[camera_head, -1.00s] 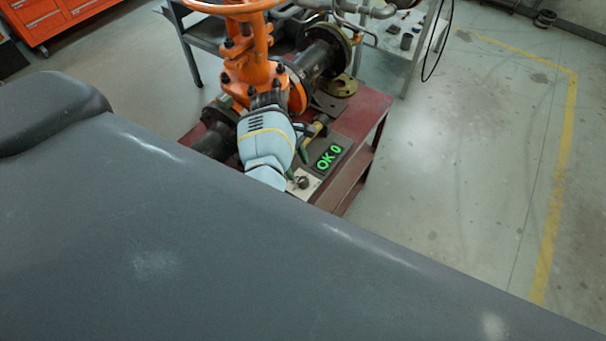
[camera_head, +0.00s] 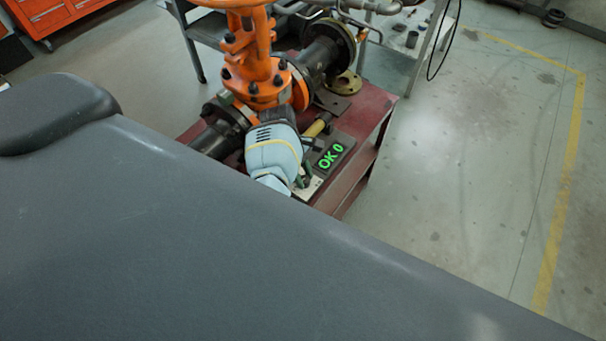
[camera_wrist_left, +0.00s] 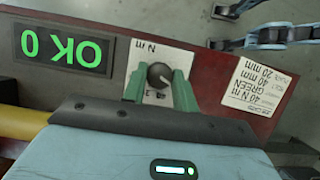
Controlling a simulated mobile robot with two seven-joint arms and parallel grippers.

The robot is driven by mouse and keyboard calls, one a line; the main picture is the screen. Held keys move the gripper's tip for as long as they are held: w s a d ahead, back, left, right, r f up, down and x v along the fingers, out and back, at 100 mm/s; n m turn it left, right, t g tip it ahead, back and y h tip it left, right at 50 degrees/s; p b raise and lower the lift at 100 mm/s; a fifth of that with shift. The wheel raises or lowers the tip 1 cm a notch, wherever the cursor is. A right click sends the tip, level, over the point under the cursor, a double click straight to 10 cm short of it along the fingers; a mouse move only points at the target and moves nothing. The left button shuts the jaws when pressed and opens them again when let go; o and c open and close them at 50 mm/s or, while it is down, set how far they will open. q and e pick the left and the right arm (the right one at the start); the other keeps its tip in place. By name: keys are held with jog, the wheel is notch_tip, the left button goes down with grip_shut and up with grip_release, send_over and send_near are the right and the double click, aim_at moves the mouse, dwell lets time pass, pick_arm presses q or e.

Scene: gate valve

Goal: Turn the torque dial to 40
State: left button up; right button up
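The torque dial (camera_wrist_left: 160,75) is a dark round knob with a light pointer mark, on a white plate marked N m (camera_wrist_left: 164,56). My left gripper (camera_wrist_left: 160,83) has its two green fingers apart, one on each side of the knob. Any contact is too small to tell. The display (camera_wrist_left: 64,48) beside the plate reads OK 0 in green, upside down in the wrist view; it also shows in the head view (camera_head: 330,156). In the head view the light blue left gripper body hides most of the dial plate (camera_head: 309,188).
A white label (camera_wrist_left: 258,88) reading 40 N m GREEN lies right of the dial in the wrist view. The orange valve (camera_head: 254,65) and dark pipe flanges (camera_head: 327,52) stand behind the gripper on the red table (camera_head: 372,105). The floor to the right is open.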

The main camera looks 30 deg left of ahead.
pick_arm(q)
jog(key=shift+c, duration=0.7)
jog(key=shift+m, duration=0.4)
jog(key=m+g, duration=0.1)
jog(key=m, duration=0.1)
jog(key=shift+w+m+y, duration=0.1)
jog(key=shift+m+y, duration=0.2)
jog(key=shift+m, duration=0.1)
jog(key=m+g, duration=0.1)
jog(key=m, duration=0.1)
jog(key=m+y, duration=0.1)
jog(key=m, duration=0.1)
jog(key=shift+f+m+g, duration=0.1)
jog(key=shift+m+g, duration=0.3)
jog(key=shift+m, duration=0.3)
